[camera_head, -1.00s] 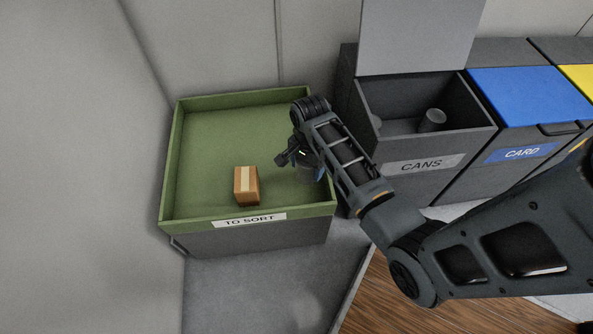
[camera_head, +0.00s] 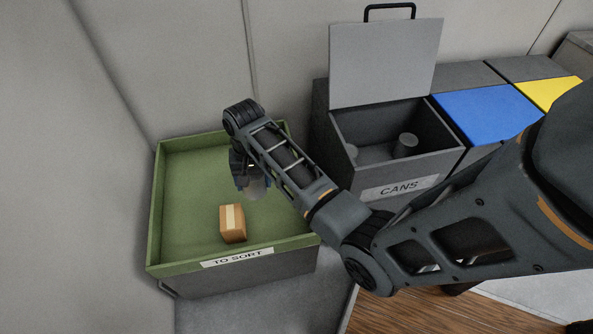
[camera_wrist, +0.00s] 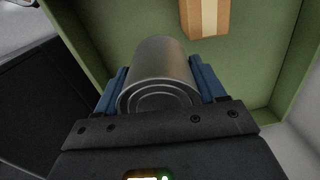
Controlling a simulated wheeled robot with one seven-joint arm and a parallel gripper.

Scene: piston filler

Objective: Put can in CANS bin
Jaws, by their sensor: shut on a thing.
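My gripper (camera_wrist: 160,93) is shut on a grey metal can (camera_wrist: 160,62) in the wrist view, with a blue finger pad on each side of it. In the head view the can (camera_head: 257,189) shows only partly below my gripper (camera_head: 250,184), over the green TO SORT tray (camera_head: 160,215). The CANS bin (camera_head: 420,180) stands to the right of the tray with its grey lid (camera_head: 385,62) raised. Inside the bin a grey can (camera_head: 405,146) is visible. My arm hides part of the tray's right side.
A brown box with a pale tape strip (camera_head: 233,224) lies in the tray; it also shows in the wrist view (camera_wrist: 205,17). Right of the CANS bin are bins with a blue lid (camera_head: 485,113) and a yellow lid (camera_head: 553,93), both shut. A wall stands close behind the tray.

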